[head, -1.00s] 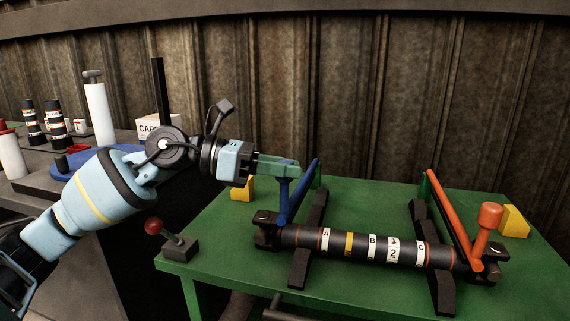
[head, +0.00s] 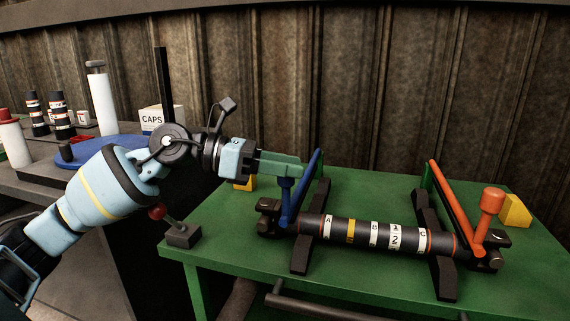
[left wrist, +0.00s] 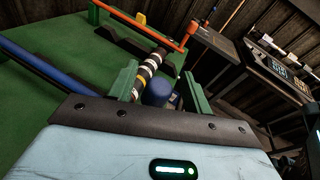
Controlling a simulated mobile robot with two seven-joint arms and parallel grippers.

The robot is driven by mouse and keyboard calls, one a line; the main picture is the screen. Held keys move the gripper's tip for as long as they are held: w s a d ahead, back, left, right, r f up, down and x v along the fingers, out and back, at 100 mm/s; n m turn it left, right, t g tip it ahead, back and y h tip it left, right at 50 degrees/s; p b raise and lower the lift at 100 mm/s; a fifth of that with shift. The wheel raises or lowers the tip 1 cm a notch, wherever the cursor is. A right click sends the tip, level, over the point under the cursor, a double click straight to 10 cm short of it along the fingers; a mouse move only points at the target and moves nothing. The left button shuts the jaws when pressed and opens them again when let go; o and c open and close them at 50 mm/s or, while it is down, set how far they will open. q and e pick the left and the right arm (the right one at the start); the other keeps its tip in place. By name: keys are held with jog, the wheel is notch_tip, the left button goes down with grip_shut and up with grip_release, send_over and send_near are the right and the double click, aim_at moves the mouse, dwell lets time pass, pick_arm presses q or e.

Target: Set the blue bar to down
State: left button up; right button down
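The blue bar (head: 304,186) slants upward from its pivot at the left end of the striped driveshaft (head: 380,236) toward the back of the green table. Its blue knob (head: 286,184) stands on the near side of the bar. My left gripper (head: 298,167) has its green fingers over the top of the knob, hiding part of it. In the left wrist view, the knob (left wrist: 157,92) lies between the two fingers, with a gap showing at the right finger, so the gripper looks open. The blue bar (left wrist: 42,66) also shows there at left. My right gripper is not in view.
An orange bar (head: 452,204) with an orange knob (head: 492,200) slants up at the driveshaft's right end. Yellow blocks (head: 516,211) sit at the table's back. A red-balled lever (head: 158,211) stands at the left edge.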

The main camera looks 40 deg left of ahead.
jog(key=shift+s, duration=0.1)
pick_arm(q)
jog(key=v, duration=0.8)
jog(key=shift+p, duration=0.35)
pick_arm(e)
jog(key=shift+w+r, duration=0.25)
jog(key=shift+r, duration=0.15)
pick_arm(q)
jog(key=shift+w+d, duration=0.1)
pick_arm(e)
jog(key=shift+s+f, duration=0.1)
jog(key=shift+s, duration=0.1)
